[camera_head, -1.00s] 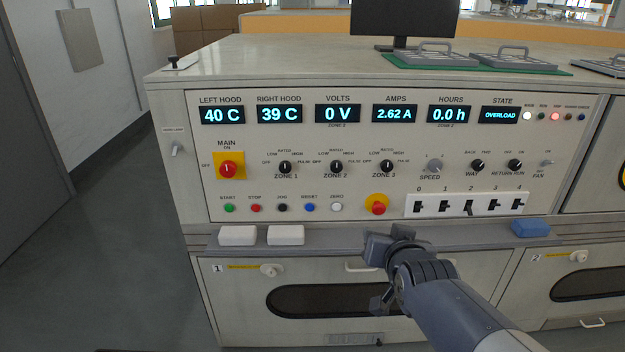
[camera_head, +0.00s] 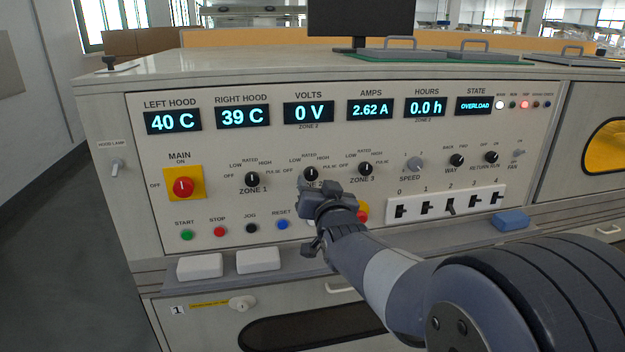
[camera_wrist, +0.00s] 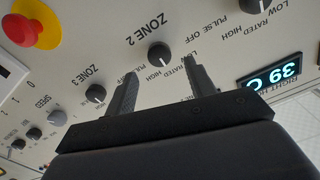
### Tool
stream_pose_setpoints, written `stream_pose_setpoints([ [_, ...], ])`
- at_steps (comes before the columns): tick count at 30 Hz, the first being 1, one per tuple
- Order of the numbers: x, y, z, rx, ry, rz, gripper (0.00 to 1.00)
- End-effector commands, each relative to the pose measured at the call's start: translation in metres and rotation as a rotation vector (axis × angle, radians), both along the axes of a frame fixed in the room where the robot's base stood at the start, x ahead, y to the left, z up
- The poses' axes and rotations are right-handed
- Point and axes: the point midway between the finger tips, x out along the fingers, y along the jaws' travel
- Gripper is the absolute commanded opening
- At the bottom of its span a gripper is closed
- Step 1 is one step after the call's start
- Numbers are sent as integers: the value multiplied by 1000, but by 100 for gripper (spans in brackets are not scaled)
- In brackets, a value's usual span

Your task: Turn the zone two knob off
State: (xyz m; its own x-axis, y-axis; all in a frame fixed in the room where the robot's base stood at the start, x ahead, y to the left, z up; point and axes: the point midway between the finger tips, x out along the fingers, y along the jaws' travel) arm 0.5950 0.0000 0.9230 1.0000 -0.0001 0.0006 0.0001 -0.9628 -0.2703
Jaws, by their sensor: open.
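The zone two knob (camera_head: 310,174) is a small black round knob with a pale pointer mark on the cream control panel. It also shows in the wrist view (camera_wrist: 159,52), where the panel appears upside down. Its pointer seems to lie on the LOW–RATED–HIGH side rather than at OFF, but its exact setting is hard to read. My gripper (camera_head: 325,197) is in front of the panel, just below this knob in the head view, partly covering the ZONE 2 label. In the wrist view my open fingers (camera_wrist: 160,72) straddle the knob's line, empty and apparently short of it.
The zone one knob (camera_head: 252,179) and zone three knob (camera_head: 365,169) sit on either side. A red emergency button (camera_head: 362,212) is partly behind my gripper. White blocks (camera_head: 200,266) and a blue block (camera_head: 511,220) rest on the ledge. The state display (camera_head: 475,106) reads OVERLOAD.

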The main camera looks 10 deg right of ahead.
Motion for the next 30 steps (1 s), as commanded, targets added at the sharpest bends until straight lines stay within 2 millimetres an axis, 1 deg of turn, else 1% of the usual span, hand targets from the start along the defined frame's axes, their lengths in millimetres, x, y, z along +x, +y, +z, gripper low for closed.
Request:
stream_pose_setpoints([
  [1,9,0,-1,0,1,0,52],
  [3,20,0,-2,0,2,1,52],
  [9,40,0,0,0,0,0,52],
  [14,45,0,0,0,1,0,52],
  [21,45,0,0,0,1,0,52],
  [30,45,0,0,0,1,0,27],
])
